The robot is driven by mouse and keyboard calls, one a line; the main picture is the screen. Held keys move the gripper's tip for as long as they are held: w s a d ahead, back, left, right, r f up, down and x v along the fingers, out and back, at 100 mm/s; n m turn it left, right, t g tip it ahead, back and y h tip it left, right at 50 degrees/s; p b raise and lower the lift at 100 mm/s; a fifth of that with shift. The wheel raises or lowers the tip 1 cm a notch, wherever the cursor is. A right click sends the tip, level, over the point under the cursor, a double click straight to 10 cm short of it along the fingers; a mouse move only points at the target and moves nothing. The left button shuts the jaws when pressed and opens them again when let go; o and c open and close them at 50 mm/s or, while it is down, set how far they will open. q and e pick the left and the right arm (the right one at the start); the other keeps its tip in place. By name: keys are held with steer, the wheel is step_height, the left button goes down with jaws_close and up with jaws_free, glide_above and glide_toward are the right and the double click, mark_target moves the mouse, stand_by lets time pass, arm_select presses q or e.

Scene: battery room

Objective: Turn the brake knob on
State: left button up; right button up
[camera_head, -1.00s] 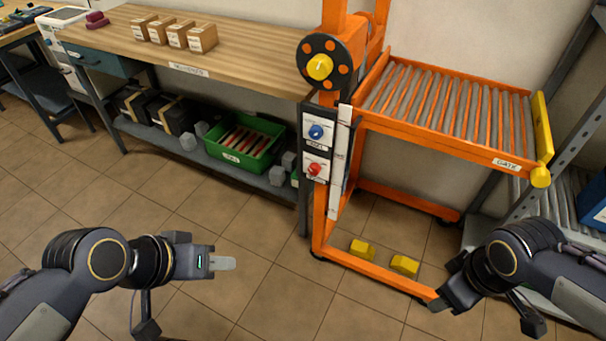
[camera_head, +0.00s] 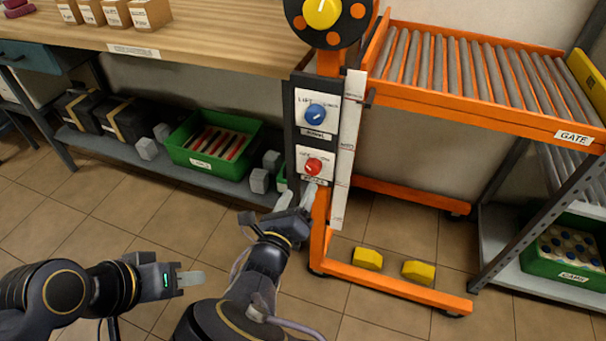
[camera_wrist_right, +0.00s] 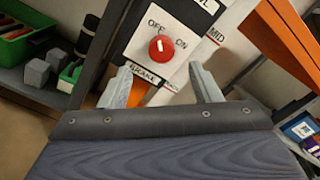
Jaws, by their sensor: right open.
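The red brake knob (camera_head: 313,166) sits on a white plate on the orange lift's front post. In the right wrist view the knob (camera_wrist_right: 162,48) has a white mark lying roughly toward OFF, with ON to its right and a BRAKE label below. My right gripper (camera_head: 296,197) is open and empty, just below the knob and apart from it. In the wrist view its two fingers (camera_wrist_right: 164,90) stand either side of the plate's lower part, short of the knob. My left gripper (camera_head: 188,279) hangs over the floor at lower left, away from the lift; its finger gap is not clear.
A blue lift knob (camera_head: 315,115) is directly above the brake knob. A white scale strip (camera_head: 346,150) runs beside the plates. A green crate (camera_head: 250,155) is on the shelf at left. Yellow blocks (camera_head: 367,258) lie at the lift's base. Floor in front is clear.

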mark_target(311, 170)
steer(key=b+x, duration=0.1)
steer(key=x, duration=0.6)
steer(key=shift+w+d+b, duration=0.1)
steer(key=shift+w+b, duration=0.05)
steer(key=shift+b, duration=0.25)
steer(key=shift+f, duration=0.1)
steer(key=c, duration=1)
